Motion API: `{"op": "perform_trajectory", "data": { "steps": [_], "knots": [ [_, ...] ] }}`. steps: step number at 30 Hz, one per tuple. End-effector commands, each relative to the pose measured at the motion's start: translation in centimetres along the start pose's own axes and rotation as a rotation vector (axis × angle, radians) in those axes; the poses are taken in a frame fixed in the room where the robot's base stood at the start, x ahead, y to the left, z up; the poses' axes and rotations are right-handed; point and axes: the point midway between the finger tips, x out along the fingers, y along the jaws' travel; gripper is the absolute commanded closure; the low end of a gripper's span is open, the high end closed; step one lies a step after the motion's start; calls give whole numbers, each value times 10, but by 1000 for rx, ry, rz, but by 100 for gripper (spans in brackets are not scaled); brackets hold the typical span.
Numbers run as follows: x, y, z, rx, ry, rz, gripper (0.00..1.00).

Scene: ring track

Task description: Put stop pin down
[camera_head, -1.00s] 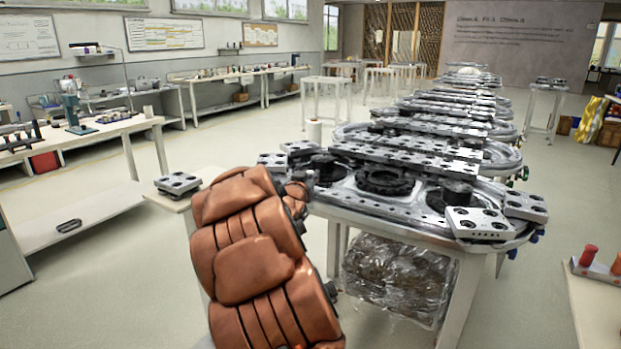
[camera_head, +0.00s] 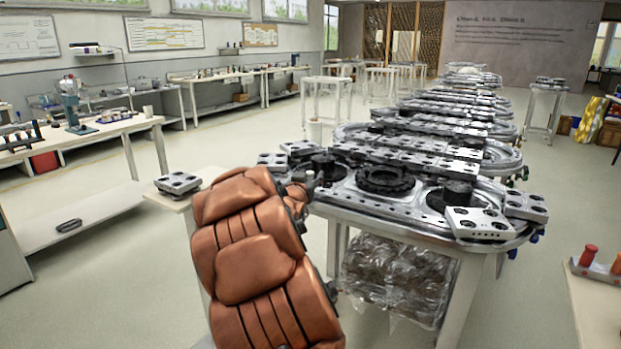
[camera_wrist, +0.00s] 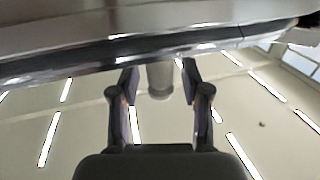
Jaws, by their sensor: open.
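A short grey cylinder, apparently the stop pin (camera_wrist: 160,80), hangs below the track's underside in the wrist view. It sits between the two fingers of my gripper (camera_wrist: 160,92), with visible gaps on both sides. The fingers are open and point up at the track's edge (camera_wrist: 120,55). In the head view, my orange-padded arm reaches to the near left end of the ring track (camera_head: 480,205). My fingers are mostly hidden there behind the arm. A small pale tip shows beside my wrist; I cannot tell whether it is the pin.
Metal blocks (camera_head: 478,223) and black round parts (camera_head: 385,180) sit on the track. A wrapped bundle (camera_head: 395,278) lies under it. A small side table with a block (camera_head: 178,183) stands left of my arm. The floor (camera_head: 105,270) at left is open.

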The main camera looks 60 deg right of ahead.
Motion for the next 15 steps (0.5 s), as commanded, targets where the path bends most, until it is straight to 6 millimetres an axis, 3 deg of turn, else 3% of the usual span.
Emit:
{"op": "perform_trajectory", "data": {
  "steps": [5,15],
  "knots": [
    [-13,-1,-3,0,1,-1,53],
    [-66,-1,-4,1,1,-3,53]
  ]
}}
